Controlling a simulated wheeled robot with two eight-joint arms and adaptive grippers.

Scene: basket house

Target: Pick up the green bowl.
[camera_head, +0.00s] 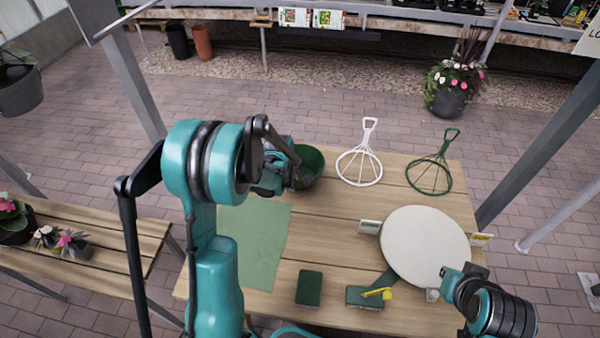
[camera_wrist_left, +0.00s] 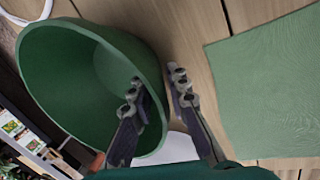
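The green bowl (camera_head: 312,168) is at the far left part of the wooden table in the head view, partly hidden by my left gripper (camera_head: 283,165). In the left wrist view the bowl (camera_wrist_left: 75,85) fills the left side, its mouth toward the camera. My left gripper (camera_wrist_left: 157,88) straddles the bowl's rim, with one finger inside the bowl and the other outside. The fingers are apart, with the wall between them. My right gripper (camera_head: 450,278) is at the table's right front, by the pale round disc (camera_head: 425,245); its fingers are too small to read.
A green mat (camera_head: 255,235) lies in front of the bowl. A white wire frame (camera_head: 360,165) and a green one (camera_head: 430,175) lie to its right. The table's middle is clear.

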